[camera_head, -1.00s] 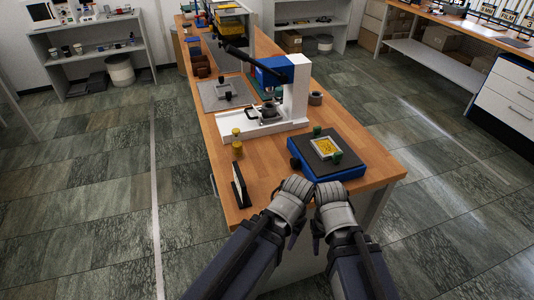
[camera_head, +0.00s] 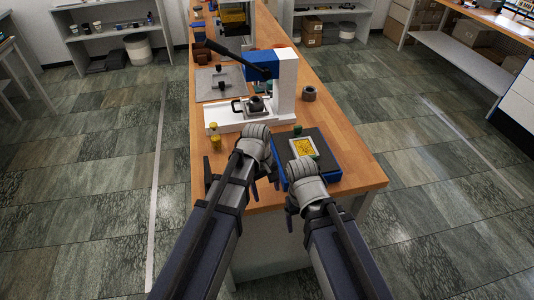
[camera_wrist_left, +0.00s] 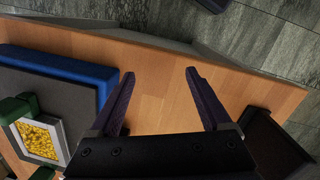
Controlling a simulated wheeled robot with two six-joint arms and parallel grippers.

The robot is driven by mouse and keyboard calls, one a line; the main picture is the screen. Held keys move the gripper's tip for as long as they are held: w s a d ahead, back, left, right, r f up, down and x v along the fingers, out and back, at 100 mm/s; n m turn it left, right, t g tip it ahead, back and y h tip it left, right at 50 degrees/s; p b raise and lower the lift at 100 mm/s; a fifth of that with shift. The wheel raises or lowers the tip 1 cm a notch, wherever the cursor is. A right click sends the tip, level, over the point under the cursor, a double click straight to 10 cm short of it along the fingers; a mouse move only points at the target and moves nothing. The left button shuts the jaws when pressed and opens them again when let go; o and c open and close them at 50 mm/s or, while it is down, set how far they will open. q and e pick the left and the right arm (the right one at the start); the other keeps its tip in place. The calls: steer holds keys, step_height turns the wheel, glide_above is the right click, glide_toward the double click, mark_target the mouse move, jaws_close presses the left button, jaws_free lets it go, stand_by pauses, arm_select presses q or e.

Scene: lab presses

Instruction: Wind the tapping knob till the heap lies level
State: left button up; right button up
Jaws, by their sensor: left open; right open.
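The tapping unit is a blue box with a dark top plate (camera_head: 335,158), at the near end of the bench. A light-framed tray of yellow grains (camera_head: 303,148) sits on it, with a green post (camera_head: 297,130) behind. The tray also shows in the left wrist view (camera_wrist_left: 38,138). The black tapping knob on the box's left side is hidden by my left arm. My left gripper (camera_wrist_left: 159,75) is open and empty over bare wood beside the box. In the head view, my left gripper (camera_head: 256,145) is left of the box. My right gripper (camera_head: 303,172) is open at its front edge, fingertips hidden.
A white press (camera_head: 284,90) with a black lever stands behind the box, a metal ring (camera_head: 309,93) right of it. Yellow weights (camera_head: 215,138) and a dark upright plate (camera_head: 207,172) stand at the bench's left edge. Bare wood (camera_head: 350,143) lies right of the box.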

arm_select(q)
steer(key=w+a+r+n+h+p, duration=0.2)
steer(key=w+r+n, duration=0.1)
steer(key=w+n, duration=0.4)
steer(key=w+a+r+n+h+p, duration=0.1)
steer(key=w+a+r+n+p, duration=0.15)
steer(key=w+n, duration=0.5)
steer(key=shift+m+t, duration=0.35)
steer(key=shift+t, duration=0.05)
steer(key=b+x, duration=0.7)
steer(key=b, duration=0.1)
steer(key=shift+d+f, duration=0.2)
steer(key=shift+d, duration=0.25)
